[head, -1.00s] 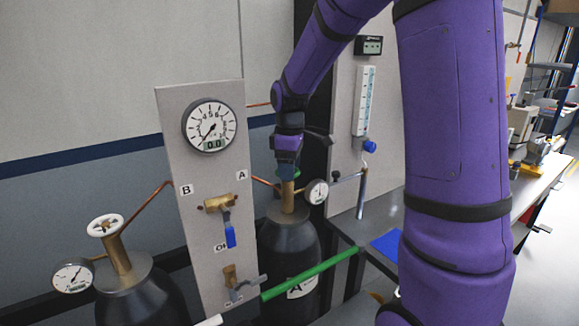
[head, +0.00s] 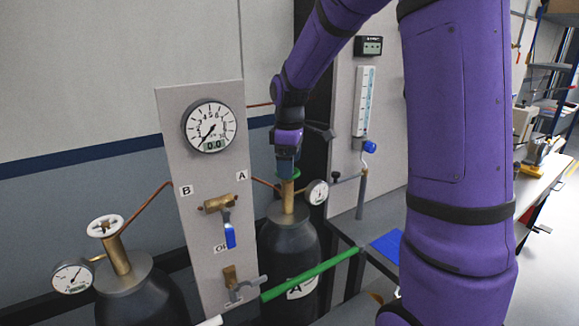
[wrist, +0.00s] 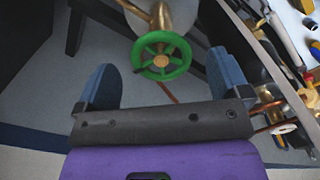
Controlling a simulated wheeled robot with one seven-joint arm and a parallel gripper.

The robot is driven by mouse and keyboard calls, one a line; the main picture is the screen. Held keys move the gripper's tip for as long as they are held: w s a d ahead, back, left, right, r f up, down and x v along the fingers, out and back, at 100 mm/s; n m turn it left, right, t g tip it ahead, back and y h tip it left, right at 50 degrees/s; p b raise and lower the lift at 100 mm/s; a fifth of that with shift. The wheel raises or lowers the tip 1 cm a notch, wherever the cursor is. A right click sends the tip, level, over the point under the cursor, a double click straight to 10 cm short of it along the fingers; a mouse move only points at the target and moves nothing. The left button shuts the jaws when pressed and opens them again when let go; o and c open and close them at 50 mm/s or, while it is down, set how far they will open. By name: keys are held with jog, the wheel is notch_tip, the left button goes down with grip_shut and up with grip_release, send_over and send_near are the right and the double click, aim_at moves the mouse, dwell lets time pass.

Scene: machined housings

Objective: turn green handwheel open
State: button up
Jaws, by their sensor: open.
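The green handwheel (wrist: 161,56) sits on top of the brass valve of a dark gas cylinder (head: 288,250) labelled A. In the wrist view it shows whole, with spokes and a brass hub, beyond and between my fingertips. In the head view only a strip of the handwheel (head: 290,175) shows under my gripper (head: 286,165), which hides the rest. My gripper (wrist: 160,85) is open, its two blue fingers spread wider than the wheel, with nothing held. It points down over the wheel; I cannot tell whether a finger touches it.
A grey panel (head: 180,130) with a gauge (head: 209,127) and a blue-handled valve (head: 229,235) stands left of cylinder A. A small gauge (head: 317,192) sits right of its valve. A second cylinder with a white handwheel (head: 105,226) stands at far left. A green bar (head: 310,274) crosses in front.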

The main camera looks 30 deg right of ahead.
notch_tip(320, 180, up, 9)
jog(key=shift+r, duration=0.2)
dwell(0.6)
jog(key=s+a+r+m+t, duration=0.1)
jog(key=s+a+m, duration=0.3)
jog(key=s, duration=0.9)
jog(key=s+a+r+m+t, duration=0.1)
jog(key=s+a+m+t, duration=0.2)
jog(key=s, duration=1)
jog(key=shift+s+a+r+m+t, duration=0.15)
jog(key=shift+s+a+m+t, duration=0.2)
jog(key=shift+m+t, duration=0.55)
